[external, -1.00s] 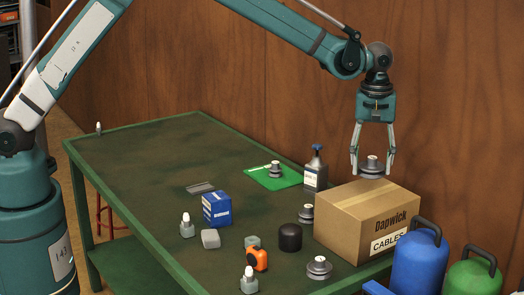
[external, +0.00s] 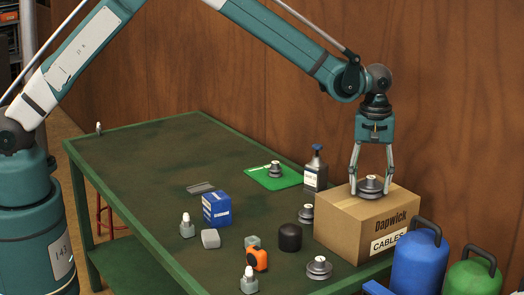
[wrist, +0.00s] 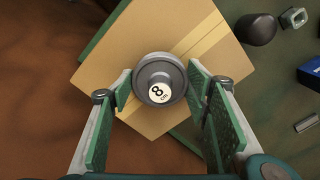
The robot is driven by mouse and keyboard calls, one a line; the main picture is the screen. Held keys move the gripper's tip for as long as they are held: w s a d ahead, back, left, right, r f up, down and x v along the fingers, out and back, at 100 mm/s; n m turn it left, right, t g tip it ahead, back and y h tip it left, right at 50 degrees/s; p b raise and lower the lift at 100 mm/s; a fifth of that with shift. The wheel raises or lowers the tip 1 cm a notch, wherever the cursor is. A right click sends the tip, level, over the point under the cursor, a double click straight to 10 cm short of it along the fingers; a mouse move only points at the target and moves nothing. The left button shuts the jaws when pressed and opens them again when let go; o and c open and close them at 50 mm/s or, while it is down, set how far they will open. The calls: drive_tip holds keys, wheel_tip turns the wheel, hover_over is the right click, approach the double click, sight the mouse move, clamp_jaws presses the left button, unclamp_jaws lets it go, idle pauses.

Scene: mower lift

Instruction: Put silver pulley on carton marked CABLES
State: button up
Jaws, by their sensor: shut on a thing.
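The carton marked CABLES (external: 345,225) stands at the right end of the green table. It also shows in the wrist view (wrist: 195,30), with a tape strip across its top. A silver-grey pulley (external: 370,186) is between my fingers at the carton's top; whether it touches the top is hard to tell. My gripper (external: 371,188) points straight down with a finger on each side of the pulley. It also shows in the wrist view (wrist: 160,95), shut on the pulley.
Other pulleys stand on the table (external: 150,150): one on a green mat (external: 262,182), one beside the carton (external: 306,213), one at the front edge (external: 319,267). A dark bottle (external: 316,172) stands behind the carton. Blue (external: 418,265) and green (external: 472,278) cylinders stand at front right.

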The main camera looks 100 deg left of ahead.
sight(371, 177)
drive_tip(key=shift+f, duration=0.15)
drive_tip(key=shift+f, duration=0.2)
drive_tip(key=o, duration=1)
drive_tip(key=shift+r, duration=0.15)
wheel_tip(371, 177, up, 12)
drive_tip(key=shift+r+b, duration=0.1)
drive_tip(key=shift+b, duration=0.2)
idle(0.5)
